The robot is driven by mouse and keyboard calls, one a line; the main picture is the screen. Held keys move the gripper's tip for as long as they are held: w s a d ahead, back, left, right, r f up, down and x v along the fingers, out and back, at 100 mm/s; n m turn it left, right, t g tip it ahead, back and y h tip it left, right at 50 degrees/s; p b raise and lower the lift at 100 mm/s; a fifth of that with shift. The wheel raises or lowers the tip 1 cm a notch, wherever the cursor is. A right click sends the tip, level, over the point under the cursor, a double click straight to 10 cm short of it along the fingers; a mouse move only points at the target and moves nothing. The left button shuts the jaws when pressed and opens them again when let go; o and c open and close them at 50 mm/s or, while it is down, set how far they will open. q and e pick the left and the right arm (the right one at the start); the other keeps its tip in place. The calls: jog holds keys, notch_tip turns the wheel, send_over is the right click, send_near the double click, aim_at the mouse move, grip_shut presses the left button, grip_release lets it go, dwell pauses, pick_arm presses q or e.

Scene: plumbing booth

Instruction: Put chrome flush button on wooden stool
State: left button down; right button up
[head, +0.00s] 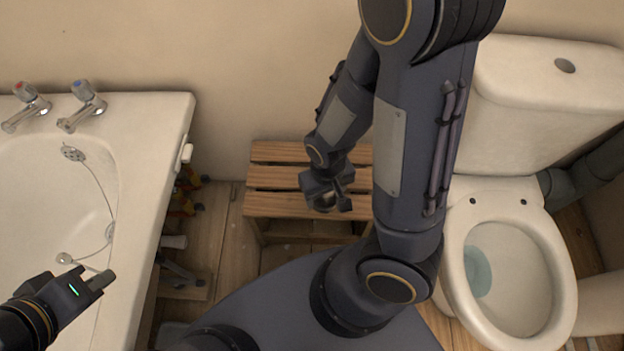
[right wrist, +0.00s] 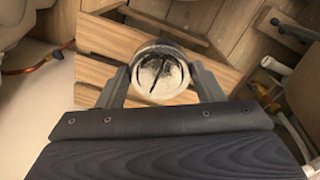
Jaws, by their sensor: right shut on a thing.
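The wooden stool (head: 275,205) with a slatted top stands between the bath and the toilet; its slats also show in the right wrist view (right wrist: 100,45). My right gripper (head: 325,197) is over the stool's front part. It is shut on the chrome flush button (right wrist: 159,76), a round shiny piece between the two fingers in the right wrist view. The gap between button and stool is hard to judge. My left gripper (head: 95,283) is over the bath's near right edge, apart from the stool; its finger gap is unclear.
The white bath (head: 150,200) with two taps (head: 85,105) is at the left. The toilet (head: 510,265) and its cistern (head: 545,95) are at the right. Pipes and loose parts (head: 180,275) lie on the floor beside the bath. The stool top's left part is clear.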

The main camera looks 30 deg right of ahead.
jog(key=w+d+f+b, duration=0.1)
jog(key=w+f, duration=0.2)
jog(key=w+d+f+b, duration=0.1)
jog(key=w+f+b, duration=0.1)
jog(key=w, duration=0.2)
jog(key=w+d+f+b, duration=0.1)
jog(key=w+f+b, duration=0.1)
jog(key=w+f, duration=0.1)
jog(key=shift+w+f, duration=0.35)
jog(key=shift+w, duration=0.2)
jog(key=f+b, duration=0.2)
jog(key=f, duration=0.1)
jog(key=shift+w+d+f+b, duration=0.1)
jog(key=shift+w+f+b, duration=0.1)
jog(key=shift+f+b, duration=0.15)
jog(key=shift+r, duration=0.15)
jog(key=o, duration=1.1)
